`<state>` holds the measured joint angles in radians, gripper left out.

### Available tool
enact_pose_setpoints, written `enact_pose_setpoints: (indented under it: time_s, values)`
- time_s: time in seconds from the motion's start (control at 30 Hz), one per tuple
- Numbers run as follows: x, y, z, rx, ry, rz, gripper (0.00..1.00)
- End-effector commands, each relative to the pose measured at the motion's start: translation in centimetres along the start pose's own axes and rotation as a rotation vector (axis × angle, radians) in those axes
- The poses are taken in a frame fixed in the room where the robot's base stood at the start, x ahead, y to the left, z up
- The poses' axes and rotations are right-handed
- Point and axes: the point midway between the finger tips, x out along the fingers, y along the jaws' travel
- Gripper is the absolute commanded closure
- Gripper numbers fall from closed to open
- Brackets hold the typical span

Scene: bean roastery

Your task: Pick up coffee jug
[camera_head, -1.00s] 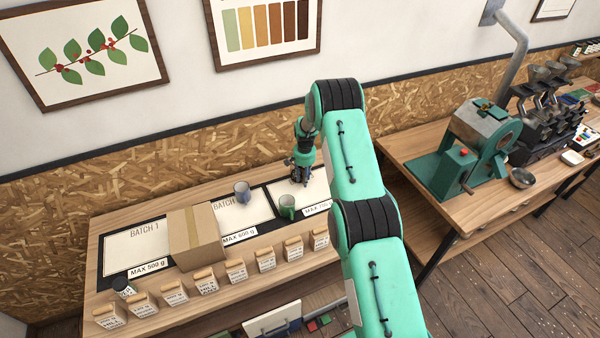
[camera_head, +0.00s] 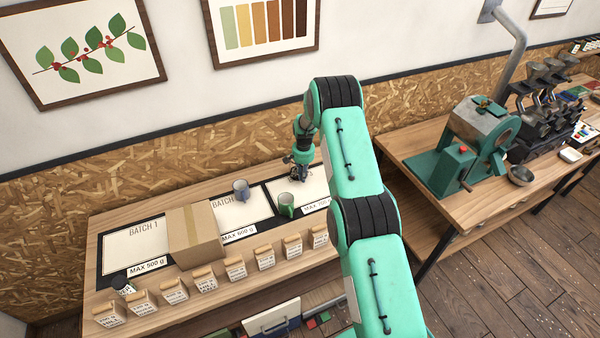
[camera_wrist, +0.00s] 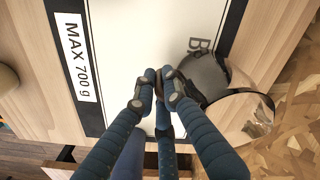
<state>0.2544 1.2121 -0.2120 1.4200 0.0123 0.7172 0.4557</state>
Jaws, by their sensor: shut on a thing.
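The coffee jug (camera_wrist: 215,82) looks like clear glass with a dark body or contents. In the wrist view it is on the right side, over the white sheet of the 700 g mat (camera_wrist: 110,60). My gripper (camera_wrist: 155,84) has its blue fingers drawn together beside the jug, at its left side. It is shut on the jug, probably at the handle; the fingers hide the contact. In the head view my gripper (camera_head: 299,174) is low over the right-hand mat, and the jug is hardly visible there. I cannot tell whether the jug is touching the mat.
A blue-grey mug (camera_head: 241,189) and a green mug (camera_head: 286,205) stand left of my gripper. A cardboard box (camera_head: 194,232) covers part of the mats. The wall (camera_head: 130,165) is close behind. A green machine (camera_head: 470,150) stands on the right table.

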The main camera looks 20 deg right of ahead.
Motion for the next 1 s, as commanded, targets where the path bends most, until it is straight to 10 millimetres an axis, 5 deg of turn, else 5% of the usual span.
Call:
enact_pose_setpoints:
  time_s: [1.0]
  values:
    - [-2.7, -0.1, -0.1, 0.000, 0.003, -0.001, 1.00]
